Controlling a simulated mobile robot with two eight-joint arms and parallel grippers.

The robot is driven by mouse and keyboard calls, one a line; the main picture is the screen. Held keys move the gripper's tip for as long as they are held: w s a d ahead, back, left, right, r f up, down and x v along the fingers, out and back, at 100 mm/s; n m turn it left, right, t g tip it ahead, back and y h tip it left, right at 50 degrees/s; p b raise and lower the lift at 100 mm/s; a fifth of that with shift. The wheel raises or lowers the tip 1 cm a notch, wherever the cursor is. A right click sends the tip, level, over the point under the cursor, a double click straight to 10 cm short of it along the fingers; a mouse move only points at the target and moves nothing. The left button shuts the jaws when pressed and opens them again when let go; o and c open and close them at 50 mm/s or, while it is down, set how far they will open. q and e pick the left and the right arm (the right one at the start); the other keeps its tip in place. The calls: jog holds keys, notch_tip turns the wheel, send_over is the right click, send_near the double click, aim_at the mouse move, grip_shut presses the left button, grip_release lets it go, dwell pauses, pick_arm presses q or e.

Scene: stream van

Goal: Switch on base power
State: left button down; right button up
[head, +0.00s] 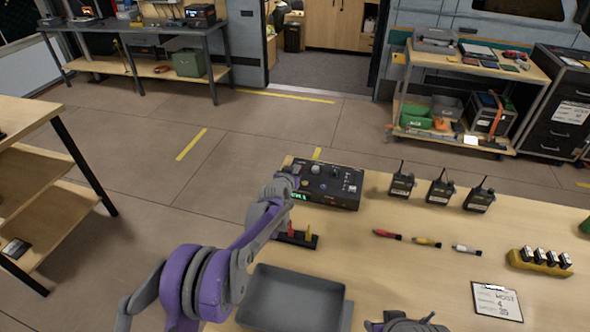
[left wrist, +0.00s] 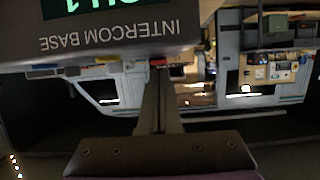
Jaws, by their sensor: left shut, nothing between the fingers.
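The intercom base (head: 333,187) is a black box with knobs and buttons on top and a green lit display on its front, at the back of the wooden table. In the left wrist view the intercom base (left wrist: 120,38) appears upside down, its front label filling the upper left. My left gripper (head: 285,182) is at the box's left end in the head view and hides part of it. Its fingers (left wrist: 158,75) are shut and empty, tips close to the box's edge; I cannot tell whether they touch. A grey and purple part of my right arm shows at the bottom edge; its fingers are unclear.
A grey tray (head: 295,298) and a small black rack (head: 300,239) with red and yellow pieces lie in front of the box. Several radios (head: 440,190) stand to its right. Coloured markers (head: 427,242) and a clipboard (head: 497,300) lie on the table (head: 400,280).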

pick_arm(q)
jog(key=shift+s+f+b, duration=0.1)
jog(key=shift+f+b, duration=0.2)
jog(key=shift+f, duration=0.35)
jog(key=shift+s+r, duration=0.1)
jog(key=shift+r, duration=0.5)
jog(key=shift+r+p, duration=0.4)
